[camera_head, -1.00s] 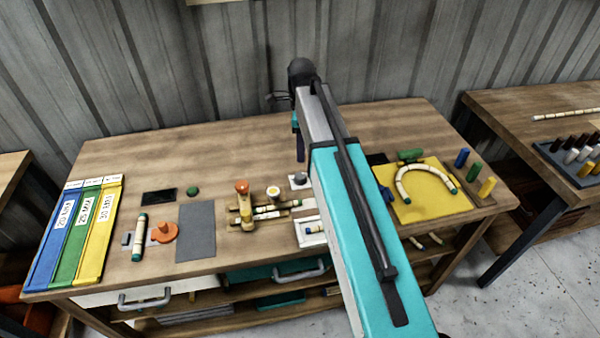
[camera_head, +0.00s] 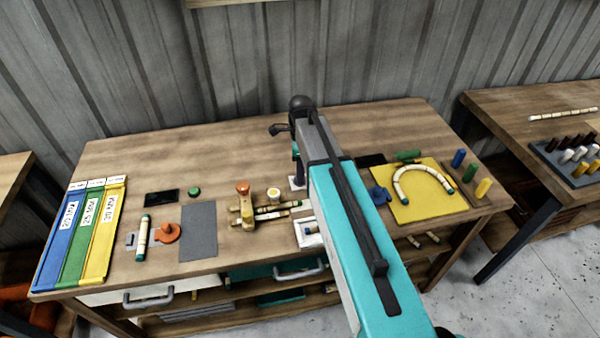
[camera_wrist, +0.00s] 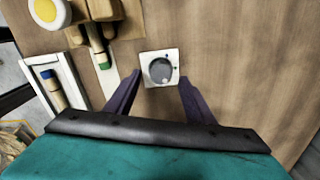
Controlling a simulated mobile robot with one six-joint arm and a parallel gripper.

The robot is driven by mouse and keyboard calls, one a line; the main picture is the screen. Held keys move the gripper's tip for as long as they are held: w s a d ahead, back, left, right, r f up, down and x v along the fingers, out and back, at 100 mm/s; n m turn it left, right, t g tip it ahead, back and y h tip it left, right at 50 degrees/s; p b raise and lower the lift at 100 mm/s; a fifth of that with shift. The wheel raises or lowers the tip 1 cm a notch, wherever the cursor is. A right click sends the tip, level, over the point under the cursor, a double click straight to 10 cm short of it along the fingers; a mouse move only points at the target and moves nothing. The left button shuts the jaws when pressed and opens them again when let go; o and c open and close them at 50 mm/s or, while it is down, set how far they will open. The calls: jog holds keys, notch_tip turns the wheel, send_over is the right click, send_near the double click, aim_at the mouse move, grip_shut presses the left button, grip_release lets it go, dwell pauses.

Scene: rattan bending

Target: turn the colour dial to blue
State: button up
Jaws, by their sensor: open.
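The colour dial (camera_wrist: 161,70) is a grey round knob on a white square plate (camera_wrist: 146,81), seen in the wrist view. A small light spot shows near the knob's lower edge; I cannot tell which colour it is set to. My gripper (camera_wrist: 160,78) is open, with its two dark purple fingers on either side of the plate's near edge. I cannot tell whether they touch it. In the head view my gripper (camera_head: 297,178) points down over the plate (camera_head: 296,184), and my arm hides most of the dial.
A wooden fixture (camera_head: 243,207) with rattan pieces and a yellow-topped white cup (camera_head: 273,194) stand left of the dial. A white tray (camera_head: 308,232) lies in front. A yellow board (camera_head: 418,206) with a bent rattan arch lies right. Table behind the dial is clear.

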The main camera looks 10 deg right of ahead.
jog(key=shift+f+p, duration=0.35)
jog(key=shift+f, duration=0.9)
jog(key=c, duration=1.1)
jog(key=shift+o, duration=0.2)
